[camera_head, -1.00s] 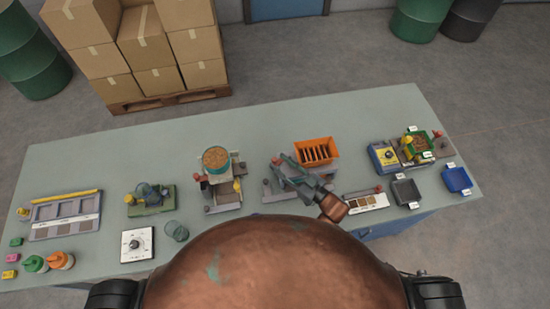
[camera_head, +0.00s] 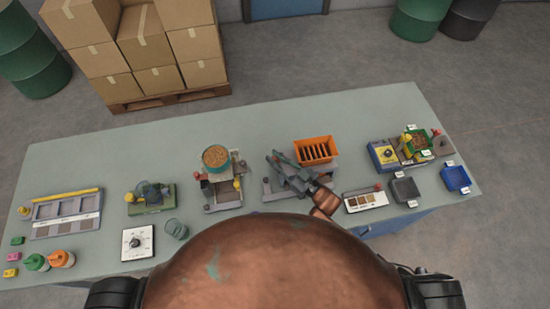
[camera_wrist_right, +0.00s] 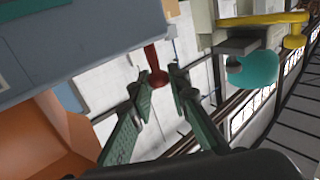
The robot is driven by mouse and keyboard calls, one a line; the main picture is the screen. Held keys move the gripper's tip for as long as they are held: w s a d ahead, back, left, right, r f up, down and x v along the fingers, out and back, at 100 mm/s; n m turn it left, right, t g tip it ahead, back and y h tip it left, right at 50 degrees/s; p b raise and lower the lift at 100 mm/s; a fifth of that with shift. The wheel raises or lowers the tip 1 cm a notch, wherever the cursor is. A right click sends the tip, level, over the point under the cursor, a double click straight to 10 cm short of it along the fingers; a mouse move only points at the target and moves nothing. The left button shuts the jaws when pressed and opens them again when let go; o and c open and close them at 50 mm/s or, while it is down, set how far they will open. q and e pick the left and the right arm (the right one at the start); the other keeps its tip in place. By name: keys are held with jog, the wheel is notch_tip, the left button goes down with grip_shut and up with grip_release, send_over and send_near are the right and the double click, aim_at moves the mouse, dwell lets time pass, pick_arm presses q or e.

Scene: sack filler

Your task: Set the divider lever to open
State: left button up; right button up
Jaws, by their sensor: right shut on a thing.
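The divider, with an orange slotted hopper (camera_head: 316,150) on a grey base, stands right of the middle of the bench in the head view. In the wrist view, its red lever (camera_wrist_right: 154,58) hangs down from a grey body, its rounded end between the green fingertips. My right gripper (camera_head: 273,160) covers the left side of the divider in the head view and hides the lever there. In the wrist view, the right gripper (camera_wrist_right: 160,90) is closed around the lever's end. The lever's setting cannot be read. My left gripper is out of view.
A grey-green bench (camera_head: 270,120) carries the devices. A bucket-topped unit (camera_head: 216,158) stands left of the divider; a labelled sample card (camera_head: 364,201) and a black tray (camera_head: 406,191) are to the right. The bench behind the devices is clear.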

grip_shut()
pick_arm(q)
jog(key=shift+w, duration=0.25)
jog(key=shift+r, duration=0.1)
pick_arm(e)
jog(key=shift+a, duration=0.1)
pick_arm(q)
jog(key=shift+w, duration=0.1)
pick_arm(e)
jog(key=shift+m+t, duration=0.3)
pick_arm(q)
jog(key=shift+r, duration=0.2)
pick_arm(e)
jog(key=shift+w+a+r+m+t+h, duration=0.1)
jog(key=shift+m+t+h, duration=0.35)
jog(key=shift+h, duration=0.35)
